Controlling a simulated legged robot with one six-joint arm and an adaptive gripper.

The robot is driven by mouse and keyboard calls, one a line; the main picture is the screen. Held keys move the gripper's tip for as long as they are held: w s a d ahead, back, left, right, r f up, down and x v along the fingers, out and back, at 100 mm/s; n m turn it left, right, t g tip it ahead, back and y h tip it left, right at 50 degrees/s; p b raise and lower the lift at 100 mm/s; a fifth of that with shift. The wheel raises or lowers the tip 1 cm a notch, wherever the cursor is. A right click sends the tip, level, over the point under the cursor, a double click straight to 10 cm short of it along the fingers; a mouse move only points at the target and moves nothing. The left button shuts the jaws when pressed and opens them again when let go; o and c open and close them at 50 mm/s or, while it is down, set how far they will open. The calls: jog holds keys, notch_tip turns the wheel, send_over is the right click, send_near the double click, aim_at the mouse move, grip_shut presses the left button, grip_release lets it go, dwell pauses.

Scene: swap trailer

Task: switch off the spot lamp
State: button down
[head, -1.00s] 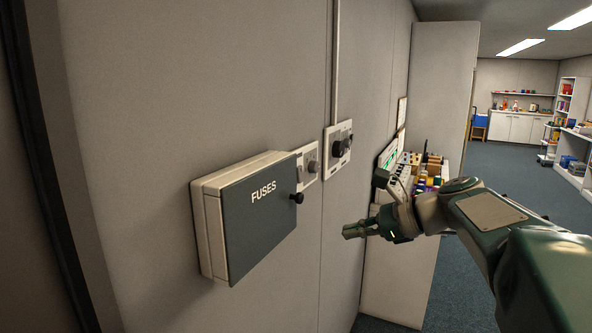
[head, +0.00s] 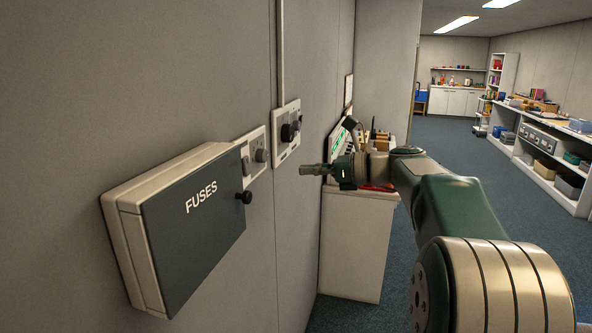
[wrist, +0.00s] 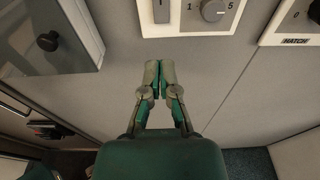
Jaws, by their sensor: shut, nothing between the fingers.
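No lamp labelled as the spot lamp can be made out. A white wall plate (head: 254,155) with a grey round knob is on the wall right of the fuse box. In the wrist view this plate (wrist: 185,28) shows a rocker switch (wrist: 161,10) marked 1 and the grey knob (wrist: 213,10) with a scale of 1 to 5; its upper part is cut off. My gripper (head: 303,170) is shut and empty, right of the plate in the head view. In the wrist view my gripper (wrist: 160,64) points up at the plate's lower edge, apparently short of it.
A second plate (head: 286,139) with a black knob is further along the wall; in the wrist view this plate (wrist: 296,41) reads HATCH. The grey fuse box (head: 195,222) juts out on the left with a black knob (head: 244,197). A cluttered cabinet (head: 357,245) stands beyond my gripper.

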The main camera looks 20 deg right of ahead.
aim_at(249, 173)
jog(key=x, duration=1.1)
jog(key=shift+w+a, duration=0.25)
jog(key=shift+a, duration=0.1)
jog(key=shift+w+a+f, duration=0.1)
jog(key=shift+a, duration=0.05)
jog(key=shift+f, duration=0.1)
